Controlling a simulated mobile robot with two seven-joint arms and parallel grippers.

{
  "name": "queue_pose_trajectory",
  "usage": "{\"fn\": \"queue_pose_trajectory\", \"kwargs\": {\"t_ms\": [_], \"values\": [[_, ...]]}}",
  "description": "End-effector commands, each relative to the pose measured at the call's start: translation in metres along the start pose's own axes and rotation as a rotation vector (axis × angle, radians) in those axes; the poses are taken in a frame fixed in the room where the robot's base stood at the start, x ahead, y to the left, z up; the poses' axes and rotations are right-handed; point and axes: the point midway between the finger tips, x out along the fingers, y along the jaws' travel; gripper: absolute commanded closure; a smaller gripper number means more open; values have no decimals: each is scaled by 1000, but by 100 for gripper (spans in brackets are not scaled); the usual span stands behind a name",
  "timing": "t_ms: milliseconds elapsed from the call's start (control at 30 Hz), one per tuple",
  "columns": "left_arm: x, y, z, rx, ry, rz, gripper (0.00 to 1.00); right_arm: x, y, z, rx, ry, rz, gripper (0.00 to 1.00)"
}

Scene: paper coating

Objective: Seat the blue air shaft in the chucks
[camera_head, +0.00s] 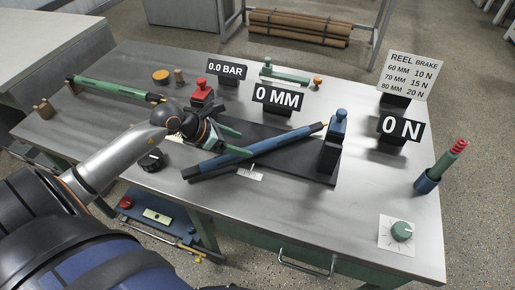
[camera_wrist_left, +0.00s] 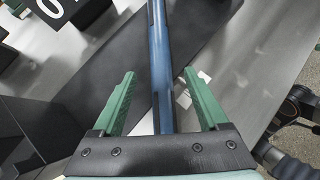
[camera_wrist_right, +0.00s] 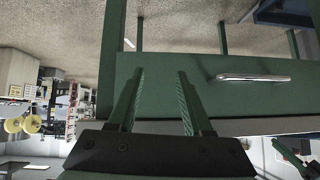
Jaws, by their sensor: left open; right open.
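The blue air shaft (camera_head: 215,164) lies diagonally across the black base plate (camera_head: 265,138), its left end past the plate's front edge and its right end near the blue-topped chuck (camera_head: 331,145). The red-topped chuck (camera_head: 202,97) stands at the plate's far left. The shaft does not appear to be seated in either chuck. My left gripper (camera_head: 243,143) is open above the shaft's middle. My right gripper (camera_wrist_right: 159,76) is open and empty, facing the green table front.
Signs reading 0.0 BAR (camera_head: 227,69), 0 MM (camera_head: 278,97) and 0 N (camera_head: 399,128) stand around the plate. A green shaft (camera_head: 115,88) lies at back left.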

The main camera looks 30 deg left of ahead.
Motion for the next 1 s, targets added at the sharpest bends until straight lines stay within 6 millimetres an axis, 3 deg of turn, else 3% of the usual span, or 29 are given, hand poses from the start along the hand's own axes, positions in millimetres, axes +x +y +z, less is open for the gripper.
{"fn": "queue_pose_trajectory", "kwargs": {"t_ms": [167,400,733,1000], "values": [[12,0,1,-2,-2,-1,23,0,-1,0,0,-1,-1,50],[47,-1,2,-3,-2,-1,23,1,-1,1,1,-1,-2,50],[55,-1,2,0,0,0,23,1,-1,2,1,-3,-3,50],[55,-1,1,0,0,0,52,2,-2,2,1,-3,-3,50]]}}
